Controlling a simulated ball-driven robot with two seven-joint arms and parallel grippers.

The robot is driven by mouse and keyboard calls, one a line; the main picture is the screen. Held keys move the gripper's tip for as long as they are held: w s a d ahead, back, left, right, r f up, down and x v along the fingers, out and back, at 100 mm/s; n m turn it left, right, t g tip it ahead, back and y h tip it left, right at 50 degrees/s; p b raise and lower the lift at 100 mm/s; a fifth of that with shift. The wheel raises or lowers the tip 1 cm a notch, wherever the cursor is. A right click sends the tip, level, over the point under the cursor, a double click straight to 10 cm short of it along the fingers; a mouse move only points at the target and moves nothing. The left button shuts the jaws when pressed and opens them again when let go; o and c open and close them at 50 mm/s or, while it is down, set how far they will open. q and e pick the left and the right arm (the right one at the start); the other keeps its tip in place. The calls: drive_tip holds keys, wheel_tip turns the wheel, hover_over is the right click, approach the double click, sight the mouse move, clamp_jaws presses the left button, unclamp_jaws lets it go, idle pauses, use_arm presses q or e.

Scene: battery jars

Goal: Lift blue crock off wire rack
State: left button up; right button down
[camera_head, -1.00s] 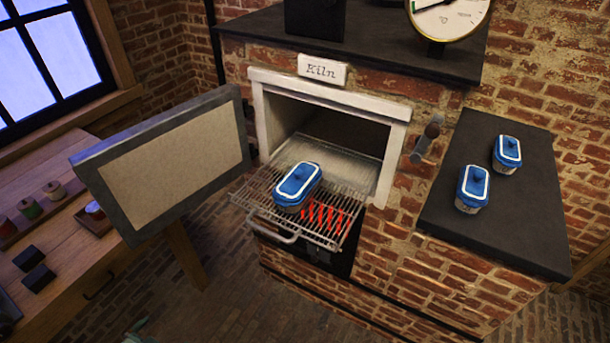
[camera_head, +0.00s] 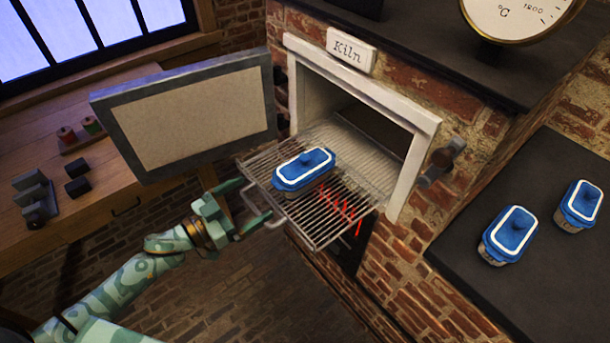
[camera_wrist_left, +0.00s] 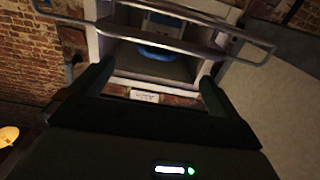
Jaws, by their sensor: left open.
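In the left wrist view part of the blue crock (camera_wrist_left: 158,52) shows behind the rack's bars. My left gripper (camera_head: 250,204) is open and empty, just in front of the rack's front edge and left of its handle, lower left of the crock. In the left wrist view its two fingers (camera_wrist_left: 155,78) stand apart with nothing between them. My right gripper is not in view.
The open kiln door (camera_head: 190,125) stands left of the rack, above my left arm. Red glowing bars (camera_head: 345,207) show under the rack. Two other blue crocks (camera_head: 510,233) (camera_head: 581,205) stand on the dark counter (camera_head: 470,290) at right. A wooden bench (camera_head: 120,215) is at left.

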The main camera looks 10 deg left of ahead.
sight(292, 171)
use_arm(q)
drive_tip(key=b+x, duration=0.1)
drive_tip(key=x, duration=1.1)
drive_tip(key=shift+w+d, duration=0.1)
drive_tip(key=shift+d, duration=0.3)
drive_tip(key=c, duration=1.4)
drive_tip(key=shift+r, duration=0.15)
drive_tip(key=shift+c, duration=0.4)
drive_tip(key=shift+r, duration=0.1)
